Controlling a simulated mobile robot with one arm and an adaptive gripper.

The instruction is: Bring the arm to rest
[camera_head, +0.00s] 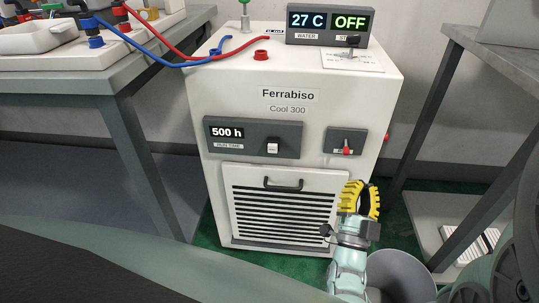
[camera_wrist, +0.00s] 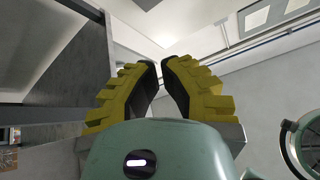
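My gripper (camera_head: 364,187) is in front of the lower right part of the white Ferrabiso Cool 300 machine (camera_head: 295,88), beside its slatted front panel. Its yellow fingers point upward in the head view. In the wrist view the two fingers (camera_wrist: 161,65) stand a little apart with a narrow empty gap between them. Nothing is held. My arm comes up from the bottom of the head view.
The display (camera_head: 328,21) reads 27 C and OFF. A grey bench (camera_head: 115,79) stands left and a table (camera_head: 505,42) right. A grey bin (camera_head: 400,275) is close beside my arm. Red (camera_head: 165,43) and blue (camera_head: 150,56) hoses run from the bench to the machine.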

